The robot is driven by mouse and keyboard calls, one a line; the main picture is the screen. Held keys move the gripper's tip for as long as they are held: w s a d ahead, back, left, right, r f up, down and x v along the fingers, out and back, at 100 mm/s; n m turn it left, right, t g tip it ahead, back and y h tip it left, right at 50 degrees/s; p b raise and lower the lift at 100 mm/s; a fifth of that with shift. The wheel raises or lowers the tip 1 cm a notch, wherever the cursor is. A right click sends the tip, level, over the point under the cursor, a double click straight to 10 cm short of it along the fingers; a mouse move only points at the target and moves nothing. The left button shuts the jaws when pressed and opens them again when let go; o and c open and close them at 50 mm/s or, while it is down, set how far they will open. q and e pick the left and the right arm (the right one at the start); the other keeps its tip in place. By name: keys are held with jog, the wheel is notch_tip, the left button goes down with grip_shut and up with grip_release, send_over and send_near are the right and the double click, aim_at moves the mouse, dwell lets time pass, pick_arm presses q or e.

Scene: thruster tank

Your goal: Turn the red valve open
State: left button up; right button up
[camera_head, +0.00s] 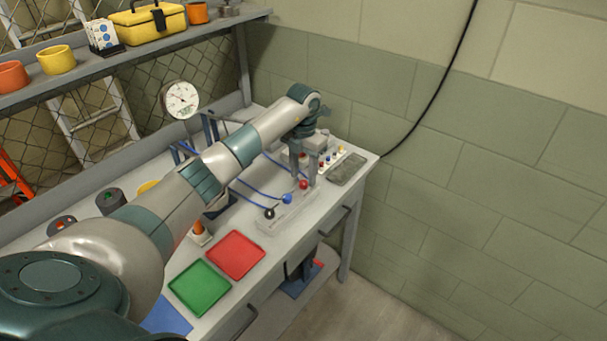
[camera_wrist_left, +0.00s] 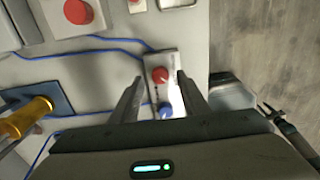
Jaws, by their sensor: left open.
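The red valve (camera_head: 303,184) is a small round red knob at the far end of a pale block on the bench, beside a blue knob (camera_head: 287,198) and a black knob (camera_head: 269,213). My left gripper (camera_head: 304,175) points down over the red knob, its fingers open. In the left wrist view the red knob (camera_wrist_left: 160,75) lies between the two spread fingertips (camera_wrist_left: 160,82), with a gap on each side. The blue knob (camera_wrist_left: 166,112) is nearer the palm there. I cannot tell the exact height of the fingertips. My right gripper is not seen.
Blue hoses run to the block. A pressure gauge (camera_head: 181,99) stands behind my left arm. A red tray (camera_head: 236,255) and a green tray (camera_head: 200,288) lie near the bench front. A grey tray (camera_head: 347,169) and a boxed red button (camera_wrist_left: 77,11) are close by.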

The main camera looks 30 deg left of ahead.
pick_arm(q)
jog(key=shift+f, duration=0.95)
jog(key=c, duration=1.1)
jog(key=shift+o, duration=0.2)
